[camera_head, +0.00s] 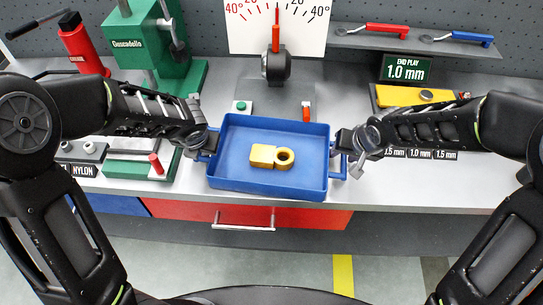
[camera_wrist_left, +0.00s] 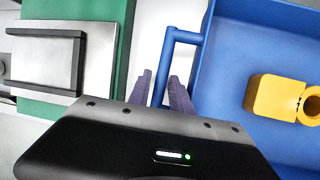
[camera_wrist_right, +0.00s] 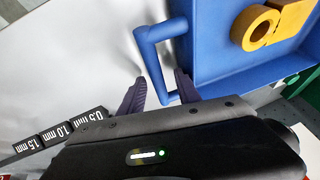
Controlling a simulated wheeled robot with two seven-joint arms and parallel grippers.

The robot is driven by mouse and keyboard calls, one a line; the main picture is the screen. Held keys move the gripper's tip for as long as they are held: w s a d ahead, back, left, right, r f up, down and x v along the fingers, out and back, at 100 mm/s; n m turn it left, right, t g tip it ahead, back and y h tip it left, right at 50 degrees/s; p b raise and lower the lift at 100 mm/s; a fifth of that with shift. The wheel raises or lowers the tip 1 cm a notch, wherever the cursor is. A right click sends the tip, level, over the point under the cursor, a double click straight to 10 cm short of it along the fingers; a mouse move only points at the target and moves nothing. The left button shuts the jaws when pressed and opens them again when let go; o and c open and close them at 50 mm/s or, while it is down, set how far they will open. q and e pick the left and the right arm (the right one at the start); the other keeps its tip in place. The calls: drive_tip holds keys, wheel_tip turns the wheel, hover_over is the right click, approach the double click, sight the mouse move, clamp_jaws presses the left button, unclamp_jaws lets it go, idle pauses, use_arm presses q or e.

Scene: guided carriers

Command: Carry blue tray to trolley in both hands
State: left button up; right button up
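The blue tray (camera_head: 225,170) is at the bench's front edge, with a yellow block (camera_head: 262,156) and a yellow ring (camera_head: 285,158) inside it. My left gripper (camera_head: 208,150) is at the tray's left handle; in the left wrist view its fingers stand apart on both sides of the handle (camera_wrist_left: 168,62). My right gripper (camera_head: 352,156) is at the right handle; in the right wrist view its fingers stand apart around that handle (camera_wrist_right: 150,62). Gaps show beside both handles, so both grippers look open. No trolley is in view.
A green press (camera_head: 145,40) stands back left and a dial gauge (camera_head: 275,66) behind the tray. A yellow gauge block (camera_head: 410,96) lies right, under my right arm. Red drawers (camera_head: 180,209) are below the bench edge; grey floor with a yellow stripe (camera_head: 343,275) lies in front.

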use_arm(q)
drive_tip(key=shift+c, duration=0.4)
use_arm(e)
drive_tip(key=shift+c, duration=0.4)
use_arm(q)
drive_tip(key=c, duration=0.5)
use_arm(e)
drive_tip(key=c, duration=0.4)
use_arm(q)
clamp_jaws()
use_arm(e)
clamp_jaws()
use_arm(q)
drive_tip(key=shift+r, duration=0.1)
use_arm(e)
drive_tip(key=shift+w+r, duration=0.1)
